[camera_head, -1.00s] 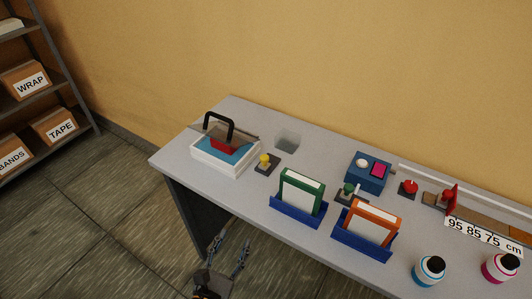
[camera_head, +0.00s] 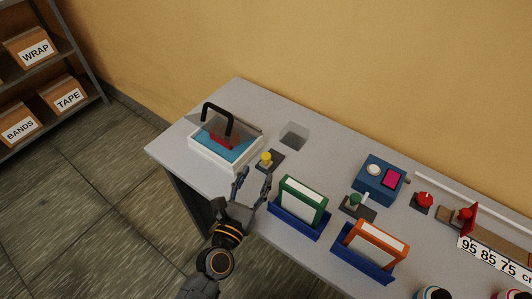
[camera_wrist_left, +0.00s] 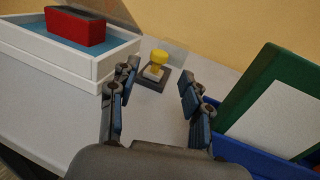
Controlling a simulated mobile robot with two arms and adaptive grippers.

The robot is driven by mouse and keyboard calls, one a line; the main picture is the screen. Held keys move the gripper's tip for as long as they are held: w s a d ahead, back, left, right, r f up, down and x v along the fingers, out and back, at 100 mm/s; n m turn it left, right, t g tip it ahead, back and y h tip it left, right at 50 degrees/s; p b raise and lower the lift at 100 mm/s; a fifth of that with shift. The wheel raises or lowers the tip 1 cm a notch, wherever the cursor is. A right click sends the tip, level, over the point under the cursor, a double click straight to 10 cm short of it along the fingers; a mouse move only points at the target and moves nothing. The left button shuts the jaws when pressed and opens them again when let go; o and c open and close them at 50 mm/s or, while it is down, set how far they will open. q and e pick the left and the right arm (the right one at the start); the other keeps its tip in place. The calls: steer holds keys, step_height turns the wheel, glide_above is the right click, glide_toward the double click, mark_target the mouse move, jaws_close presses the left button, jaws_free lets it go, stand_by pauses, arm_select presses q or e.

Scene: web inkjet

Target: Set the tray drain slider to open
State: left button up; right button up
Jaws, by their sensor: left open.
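A yellow knob (camera_head: 266,157) stands on a small dark base plate (camera_head: 276,164) just right of the white tray (camera_head: 200,152); it looks like the drain slider. It also shows in the left wrist view as a yellow cap (camera_wrist_left: 159,57) on a pale block. The tray holds blue liquid and a red block with a black handle. My left gripper (camera_head: 252,178) is open and empty at the front edge of the table, short of the knob. In the left wrist view the knob appears between and beyond the fingers (camera_wrist_left: 160,72). My right gripper is out of view.
A green-framed panel (camera_head: 302,200) in a blue holder stands close right of my left gripper. An orange-framed panel (camera_head: 370,248) stands further right. A blue box (camera_head: 378,180) and a red knob (camera_head: 424,200) are further right.

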mark_target(264, 160)
arm_select(q)
steer(key=x, duration=0.6)
steer(key=shift+w+d+p, duration=0.1)
steer(key=shift+w+p, duration=0.15)
steer(key=shift+p, duration=0.1)
steer(key=shift+w+d, duration=0.25)
steer(key=shift+w, duration=0.35)
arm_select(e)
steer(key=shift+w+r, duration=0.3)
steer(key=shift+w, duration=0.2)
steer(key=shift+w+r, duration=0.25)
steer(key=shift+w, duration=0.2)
arm_select(q)
steer(key=shift+c, duration=0.6)
jaws_close()
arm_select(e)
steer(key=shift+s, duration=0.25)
